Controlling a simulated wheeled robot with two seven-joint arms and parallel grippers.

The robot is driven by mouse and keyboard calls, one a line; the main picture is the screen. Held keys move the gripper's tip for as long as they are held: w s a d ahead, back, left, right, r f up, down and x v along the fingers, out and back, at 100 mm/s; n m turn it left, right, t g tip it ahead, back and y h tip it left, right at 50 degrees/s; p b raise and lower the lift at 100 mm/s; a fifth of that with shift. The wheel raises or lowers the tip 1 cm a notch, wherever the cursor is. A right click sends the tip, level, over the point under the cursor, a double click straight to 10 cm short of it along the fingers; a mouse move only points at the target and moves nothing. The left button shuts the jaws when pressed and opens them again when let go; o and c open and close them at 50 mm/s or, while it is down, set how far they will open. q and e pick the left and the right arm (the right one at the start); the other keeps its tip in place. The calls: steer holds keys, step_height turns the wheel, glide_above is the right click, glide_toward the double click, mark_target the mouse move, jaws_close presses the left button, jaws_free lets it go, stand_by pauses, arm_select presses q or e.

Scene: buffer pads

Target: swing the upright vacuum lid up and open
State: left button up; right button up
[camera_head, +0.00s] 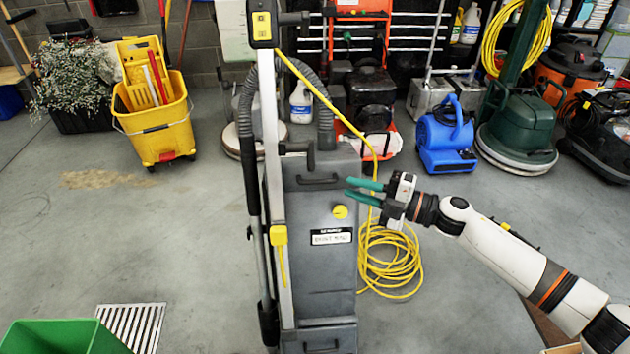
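The grey upright vacuum (315,240) stands in the middle of the head view, with a tall metal handle pole and a hose rising from it. Its upper front is the lid (317,196), which appears closed and has a dark grip (317,180) near the top. My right gripper (364,191) comes in from the right, with its two green fingers pointing left at the vacuum's right edge, near the lid's grip. The fingers are apart with nothing visible between them. I cannot tell whether they touch the vacuum. My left gripper does not show.
A yellow cord (392,268) lies coiled on the floor right of the vacuum. A yellow mop bucket (158,125), a blue blower (445,140) and a green floor machine (517,130) stand behind. A green bin (50,338) is at front left. The left floor is mostly clear.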

mark_target(322, 181)
steer(key=w+a, duration=0.1)
steer(key=a, duration=0.1)
steer(key=w+a+n+g, duration=0.1)
steer(key=a, duration=0.2)
steer(key=w+a+n+g, duration=0.1)
steer(key=w+a, duration=0.1)
steer(key=shift+a+f+b, duration=0.2)
steer(key=shift+f+b, duration=0.1)
steer(key=shift+b, duration=0.05)
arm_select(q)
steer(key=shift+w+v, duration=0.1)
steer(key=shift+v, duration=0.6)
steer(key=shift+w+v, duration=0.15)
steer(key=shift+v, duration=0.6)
arm_select(e)
steer(key=shift+w+a, duration=0.25)
steer(key=shift+a, duration=0.45)
steer(key=shift+c, duration=0.2)
jaws_close()
